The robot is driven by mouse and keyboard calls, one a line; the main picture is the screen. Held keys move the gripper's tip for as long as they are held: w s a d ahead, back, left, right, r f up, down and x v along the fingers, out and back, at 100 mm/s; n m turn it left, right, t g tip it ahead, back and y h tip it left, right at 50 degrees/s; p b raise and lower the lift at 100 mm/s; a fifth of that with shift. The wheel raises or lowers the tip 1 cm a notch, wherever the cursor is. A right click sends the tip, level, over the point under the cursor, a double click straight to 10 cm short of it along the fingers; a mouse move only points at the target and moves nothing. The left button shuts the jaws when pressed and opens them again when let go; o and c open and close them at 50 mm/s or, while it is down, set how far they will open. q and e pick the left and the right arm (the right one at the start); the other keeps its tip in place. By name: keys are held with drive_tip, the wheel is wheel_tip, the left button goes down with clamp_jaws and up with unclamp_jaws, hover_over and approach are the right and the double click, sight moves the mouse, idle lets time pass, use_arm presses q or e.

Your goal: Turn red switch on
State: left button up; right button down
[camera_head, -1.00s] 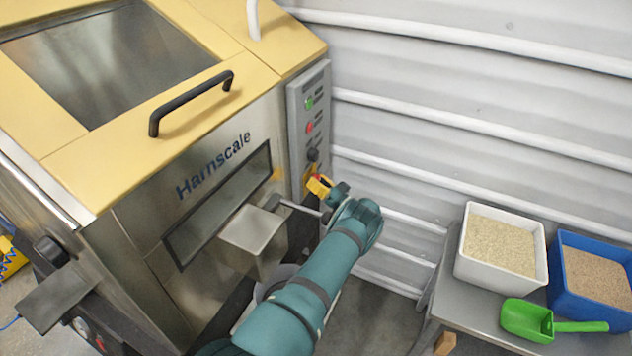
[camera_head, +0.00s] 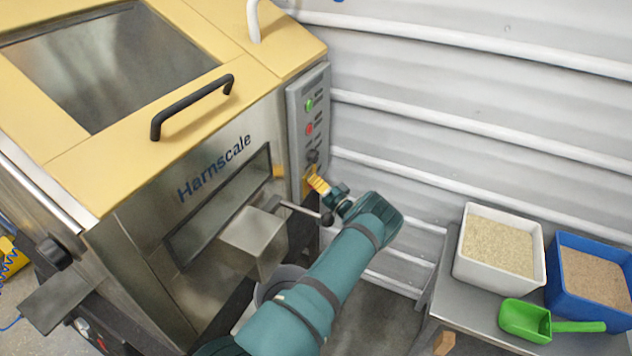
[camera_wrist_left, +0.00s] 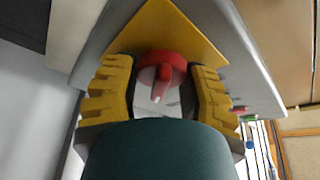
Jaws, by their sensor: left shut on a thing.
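The red switch (camera_wrist_left: 161,72) is a round red knob with a raised grip on a yellow plate (camera_wrist_left: 165,32) in the left wrist view. The grip runs nearly along the picture's vertical, with a pale mark at its lower end. My left gripper (camera_wrist_left: 159,88) has its ribbed yellow fingers on either side of the knob and is shut on it. In the head view my left gripper (camera_head: 313,181) is at the lower end of the grey control panel (camera_head: 296,120) and hides the switch. My right gripper is in neither view.
A lever with a dark ball end (camera_head: 326,217) and a metal spout (camera_head: 254,240) lie close to my left wrist. A green button (camera_head: 309,105) and a red button (camera_head: 309,128) sit higher on the panel. A table with tubs (camera_head: 500,245) stands at right.

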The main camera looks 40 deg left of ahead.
use_arm(q)
drive_tip(key=m+h, duration=0.1)
drive_tip(key=m, duration=0.2)
drive_tip(key=m+t+h, duration=0.1)
drive_tip(key=m, duration=0.3)
drive_tip(key=shift+p, duration=0.4)
idle(0.3)
drive_tip(key=o, duration=1.2)
drive_tip(key=shift+a, duration=0.1)
drive_tip(key=s+d, duration=0.1)
drive_tip(key=d, duration=1.1)
